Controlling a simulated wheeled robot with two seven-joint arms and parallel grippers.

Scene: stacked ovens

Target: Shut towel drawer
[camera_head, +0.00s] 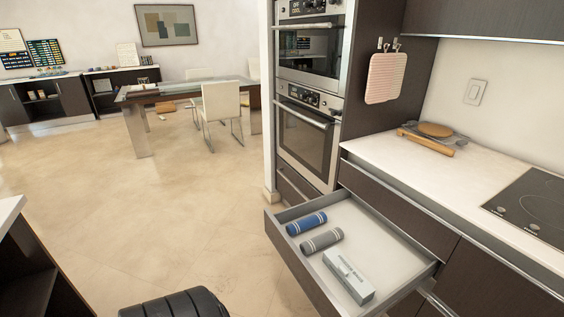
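The towel drawer (374,227) stands pulled out from the dark lower cabinet at the right, below the white counter. Its dark front panel (297,266) faces left, towards the open floor. Inside lie a rolled blue towel (306,224), a rolled grey towel (321,240) and a pale grey box (348,276). Neither of my grippers is in view.
Stacked ovens (308,90) stand behind the drawer. A counter (420,180) above it holds a cutting board with a rolling pin and a black cooktop (535,205). Floor to the drawer's left is clear. A dark cabinet (25,265) stands at the left edge.

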